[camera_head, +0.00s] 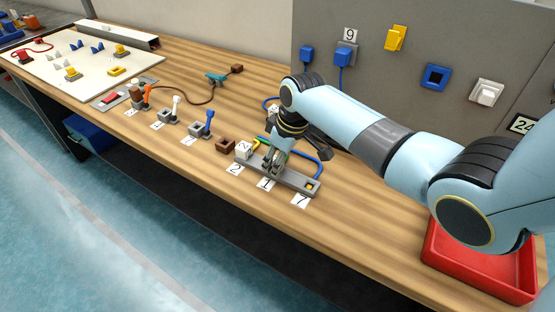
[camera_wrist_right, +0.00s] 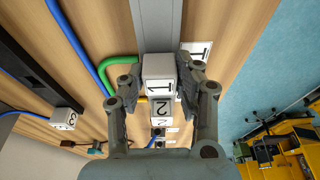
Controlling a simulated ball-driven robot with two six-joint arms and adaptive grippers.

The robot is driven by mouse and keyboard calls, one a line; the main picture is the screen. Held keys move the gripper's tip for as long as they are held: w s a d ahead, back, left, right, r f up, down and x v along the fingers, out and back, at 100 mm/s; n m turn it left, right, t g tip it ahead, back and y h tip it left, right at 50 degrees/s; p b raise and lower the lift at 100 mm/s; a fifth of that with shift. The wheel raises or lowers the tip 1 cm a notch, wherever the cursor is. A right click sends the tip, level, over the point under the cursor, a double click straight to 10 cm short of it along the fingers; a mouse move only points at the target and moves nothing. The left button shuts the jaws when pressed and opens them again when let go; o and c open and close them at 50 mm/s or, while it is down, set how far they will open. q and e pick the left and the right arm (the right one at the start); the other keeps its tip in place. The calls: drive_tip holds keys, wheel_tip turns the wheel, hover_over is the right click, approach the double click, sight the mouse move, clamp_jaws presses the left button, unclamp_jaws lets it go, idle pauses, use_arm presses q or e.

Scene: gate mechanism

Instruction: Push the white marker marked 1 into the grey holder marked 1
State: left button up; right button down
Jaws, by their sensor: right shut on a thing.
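The white marker marked 1 (camera_wrist_right: 158,76) is a block between the fingers of my right gripper (camera_wrist_right: 162,82), which is shut on it. In the head view my right gripper (camera_head: 275,160) points down at the long grey holder (camera_head: 297,180), and its fingers hide the marker. The paper label 1 (camera_head: 265,184) lies in front of the holder; it also shows in the right wrist view (camera_wrist_right: 197,51). The marker lines up with the grey holder bar (camera_wrist_right: 152,28). I cannot tell how deep it sits. My left gripper is not in view.
A white block marked 2 (camera_head: 243,150) stands close beside, at the holder's left end. A white block marked 3 (camera_wrist_right: 66,119) lies farther off. Green (camera_wrist_right: 118,63) and blue (camera_wrist_right: 68,32) tubes run behind the holder. A red tray (camera_head: 470,270) is at right.

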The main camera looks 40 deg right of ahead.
drive_tip(key=shift+f, duration=0.1)
drive_tip(key=c, duration=0.8)
unclamp_jaws()
drive_tip(key=shift+c, duration=0.2)
drive_tip(key=v, duration=1.2)
drive_tip(key=shift+f, duration=0.1)
